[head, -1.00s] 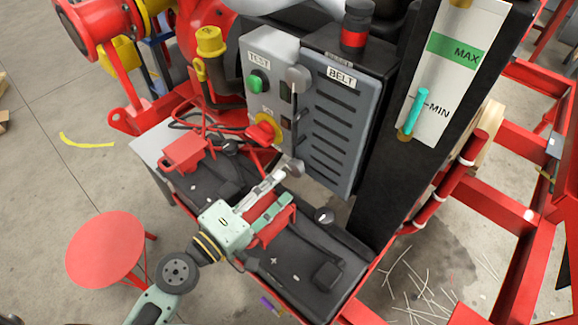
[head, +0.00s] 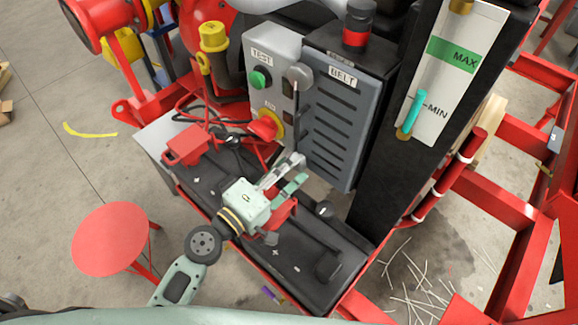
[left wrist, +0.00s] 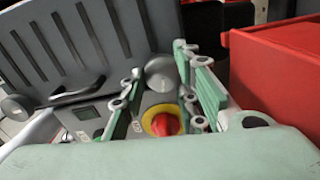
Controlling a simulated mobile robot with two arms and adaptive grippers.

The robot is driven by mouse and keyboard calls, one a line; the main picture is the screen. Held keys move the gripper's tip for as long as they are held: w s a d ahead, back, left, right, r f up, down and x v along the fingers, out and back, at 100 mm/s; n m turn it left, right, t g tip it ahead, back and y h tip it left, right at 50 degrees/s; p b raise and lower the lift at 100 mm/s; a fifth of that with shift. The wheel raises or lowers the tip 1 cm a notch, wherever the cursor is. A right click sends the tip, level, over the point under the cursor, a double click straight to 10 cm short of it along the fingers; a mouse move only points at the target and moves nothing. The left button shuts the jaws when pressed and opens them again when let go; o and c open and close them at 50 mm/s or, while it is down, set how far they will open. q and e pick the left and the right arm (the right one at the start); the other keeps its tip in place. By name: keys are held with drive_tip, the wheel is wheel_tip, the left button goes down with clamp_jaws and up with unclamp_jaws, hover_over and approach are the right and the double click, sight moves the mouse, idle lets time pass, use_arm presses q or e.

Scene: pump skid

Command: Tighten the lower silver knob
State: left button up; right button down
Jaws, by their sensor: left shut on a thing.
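The lower silver knob (left wrist: 162,73) is round and grey, at the bottom of the control panel beside the belt guard. In the left wrist view it sits between the fingertips of my left gripper (left wrist: 158,80). My left gripper, also in the head view (head: 299,168), is shut on this knob. In the head view the fingers hide most of the knob. The upper silver knob (head: 300,75) is near the guard's top left corner, with a dark handle below it. My right gripper is not in view.
The grey panel carries a green button (head: 260,79) and a red knob on yellow (head: 266,126), close to the fingers. The slotted belt guard (head: 335,120) is to the right. A red stool (head: 110,245) stands left.

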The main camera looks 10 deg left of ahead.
use_arm(q)
drive_tip(key=shift+r, duration=0.2)
drive_tip(key=shift+c, duration=1.1)
drive_tip(key=n, duration=0.5)
drive_tip(key=shift+w+a+r+n+p, duration=0.2)
drive_tip(key=shift+n+p, duration=0.1)
drive_tip(key=shift+n, duration=0.1)
drive_tip(key=o, duration=1)
drive_tip(key=shift+f, duration=0.15)
drive_tip(key=v, duration=1.2)
drive_tip(key=shift+s, duration=0.1)
drive_tip(key=shift+o, duration=0.2)
drive_tip(key=shift+d, duration=0.1)
